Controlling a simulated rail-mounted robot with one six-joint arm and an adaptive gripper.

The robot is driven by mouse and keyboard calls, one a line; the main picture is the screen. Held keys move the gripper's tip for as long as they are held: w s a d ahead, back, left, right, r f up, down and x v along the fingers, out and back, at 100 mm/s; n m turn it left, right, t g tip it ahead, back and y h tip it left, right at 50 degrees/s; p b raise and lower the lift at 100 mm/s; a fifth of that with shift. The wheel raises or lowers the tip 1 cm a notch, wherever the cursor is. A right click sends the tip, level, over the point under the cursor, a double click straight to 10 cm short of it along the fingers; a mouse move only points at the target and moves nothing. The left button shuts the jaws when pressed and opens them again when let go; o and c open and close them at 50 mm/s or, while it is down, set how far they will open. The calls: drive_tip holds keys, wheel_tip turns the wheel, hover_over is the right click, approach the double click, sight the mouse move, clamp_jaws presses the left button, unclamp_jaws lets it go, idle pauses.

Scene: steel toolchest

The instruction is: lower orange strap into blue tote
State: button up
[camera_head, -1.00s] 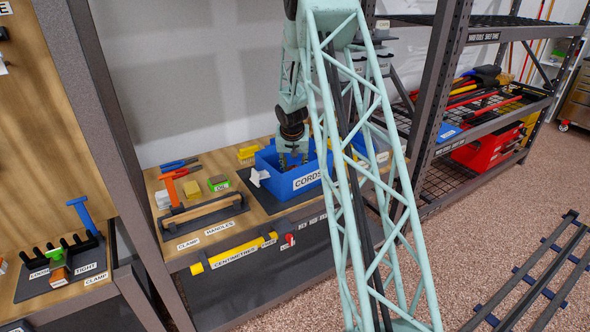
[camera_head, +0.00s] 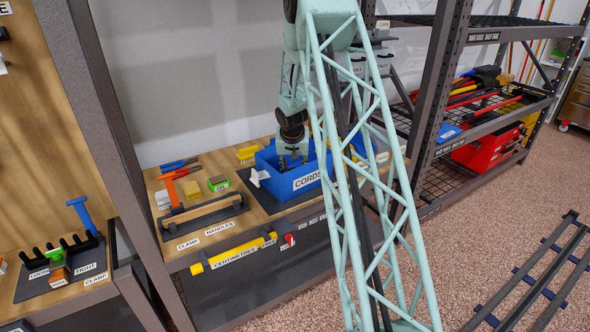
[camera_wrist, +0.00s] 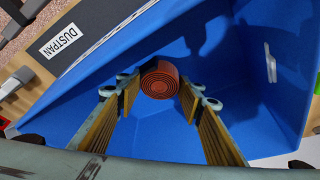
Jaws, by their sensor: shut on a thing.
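The blue tote (camera_head: 309,184), labelled CORDS, stands on the wooden shelf. My gripper (camera_wrist: 160,92) reaches down inside its walls. The orange strap (camera_wrist: 161,79) is a rolled coil between my fingertips, and my gripper is shut on it. In the wrist view the blue walls and floor of the tote (camera_wrist: 85,100) surround the strap. I cannot tell whether the strap touches the floor. In the head view the tote's front wall and my arm hide the strap.
A wooden-handled tool (camera_head: 205,209) and a green block (camera_head: 219,183) lie left of the tote. A white piece (camera_head: 260,178) sits at its left end. A steel upright (camera_head: 437,110) stands to the right.

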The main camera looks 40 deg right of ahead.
drive_tip(key=shift+f, duration=0.55)
idle(0.7)
drive_tip(key=o, duration=1)
drive_tip(key=shift+r, duration=0.15)
drive_tip(key=v, duration=1.1)
drive_tip(key=shift+r, duration=0.35)
drive_tip(key=shift+a, duration=0.1)
